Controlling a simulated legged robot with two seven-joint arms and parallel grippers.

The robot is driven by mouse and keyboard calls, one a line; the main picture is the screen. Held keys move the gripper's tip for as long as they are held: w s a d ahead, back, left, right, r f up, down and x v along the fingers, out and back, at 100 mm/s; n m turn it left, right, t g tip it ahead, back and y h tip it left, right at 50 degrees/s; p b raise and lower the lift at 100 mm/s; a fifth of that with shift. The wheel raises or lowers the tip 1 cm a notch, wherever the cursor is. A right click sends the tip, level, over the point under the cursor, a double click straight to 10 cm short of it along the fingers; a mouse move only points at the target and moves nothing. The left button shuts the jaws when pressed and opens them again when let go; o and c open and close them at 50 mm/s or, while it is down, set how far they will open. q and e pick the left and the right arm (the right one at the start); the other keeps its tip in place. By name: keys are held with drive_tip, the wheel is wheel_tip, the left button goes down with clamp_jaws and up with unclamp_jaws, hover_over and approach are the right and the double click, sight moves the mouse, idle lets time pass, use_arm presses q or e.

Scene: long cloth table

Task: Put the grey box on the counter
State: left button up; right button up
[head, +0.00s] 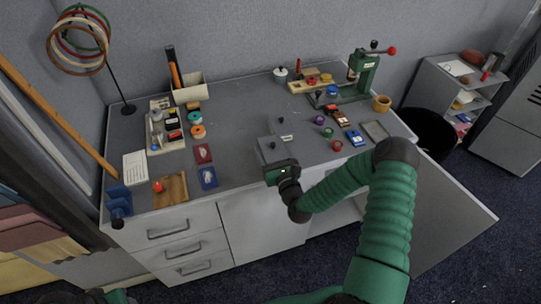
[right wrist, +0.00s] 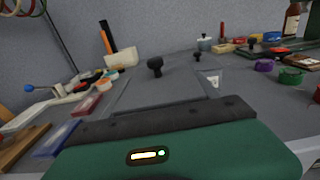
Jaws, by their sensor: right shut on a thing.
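The grey box (head: 268,156) is a low grey block with a black knob on top, at the middle front of the grey counter (head: 240,122). Its colour nearly matches the counter, so its edges are hard to make out. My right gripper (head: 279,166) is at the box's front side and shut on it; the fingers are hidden. In the right wrist view, the grey box (right wrist: 170,95) lies just beyond the green gripper body, with the black knob standing up. I cannot tell whether the box touches the counter.
On the left are a white keypad (head: 135,167), a wooden board (head: 171,190) and red and blue cards. On the right are a green press (head: 362,75), coloured rings and a grey tray (head: 375,131). A cabinet door (head: 440,215) stands open below the counter.

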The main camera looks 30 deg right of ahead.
drive_tip(key=shift+w+d+f, duration=0.2)
drive_tip(key=shift+w+f, duration=0.05)
drive_tip(key=f, duration=0.2)
drive_tip(key=d+f, duration=0.1)
drive_tip(key=shift+d+f, duration=0.2)
drive_tip(key=shift+f, duration=0.2)
drive_tip(key=o, duration=1.2)
drive_tip(key=shift+a+r, duration=0.1)
drive_tip(key=shift+a, duration=0.1)
drive_tip(key=o, duration=0.4)
drive_tip(key=shift+a+r, duration=0.1)
drive_tip(key=shift+a, duration=0.15)
